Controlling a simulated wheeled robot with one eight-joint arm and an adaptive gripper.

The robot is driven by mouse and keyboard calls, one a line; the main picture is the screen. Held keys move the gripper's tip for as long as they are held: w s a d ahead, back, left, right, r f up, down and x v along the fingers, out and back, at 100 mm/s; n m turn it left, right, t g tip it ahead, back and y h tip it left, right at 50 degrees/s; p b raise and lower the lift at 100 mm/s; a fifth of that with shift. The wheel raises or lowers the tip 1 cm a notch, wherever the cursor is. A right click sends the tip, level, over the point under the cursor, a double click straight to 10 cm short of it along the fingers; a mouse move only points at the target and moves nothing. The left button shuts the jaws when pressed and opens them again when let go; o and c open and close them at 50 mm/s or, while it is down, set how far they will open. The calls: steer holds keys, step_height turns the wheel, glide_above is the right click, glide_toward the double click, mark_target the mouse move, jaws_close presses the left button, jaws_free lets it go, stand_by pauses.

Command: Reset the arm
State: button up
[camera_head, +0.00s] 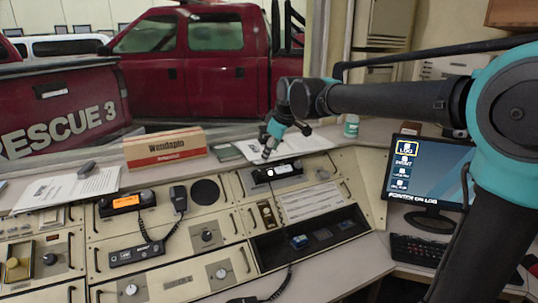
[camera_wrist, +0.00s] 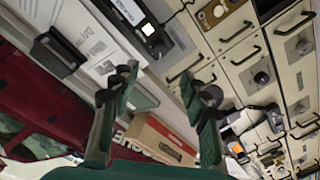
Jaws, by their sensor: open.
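My gripper (camera_head: 267,153) points down over the back of the dispatch console (camera_head: 158,236), close above a black radio unit (camera_head: 277,171) and a printed sheet (camera_head: 291,146). In the wrist view, the two fingers of my gripper (camera_wrist: 165,88) stand apart with nothing between them. The radio unit with a lit button shows at the top of the wrist view (camera_wrist: 150,28). My arm reaches across from the right, its upper part nearly level. Contact between the fingertips and the console cannot be told.
A box (camera_head: 165,148) stands on the back ledge, left of my gripper. A monitor (camera_head: 426,172) and keyboard (camera_head: 425,250) are at the right, close to my arm. A handset (camera_head: 179,198) and papers (camera_head: 68,188) lie further left. A window shows red trucks behind.

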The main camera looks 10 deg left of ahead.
steer(key=s+d+f+m+h, duration=0.1)
steer(key=d+f+m, duration=0.1)
steer(key=d+f, duration=0.3)
steer(key=s+d+f+m, duration=0.1)
steer(key=d+f+m, duration=0.15)
steer(key=d, duration=0.55)
steer(key=s+d+f+m+h, duration=0.3)
steer(key=s+d+f+m, duration=0.7)
steer(key=s+d+f, duration=0.9)
steer(key=d, duration=0.4)
steer(key=shift+s+f+m, duration=0.35)
steer(key=shift+f, duration=0.05)
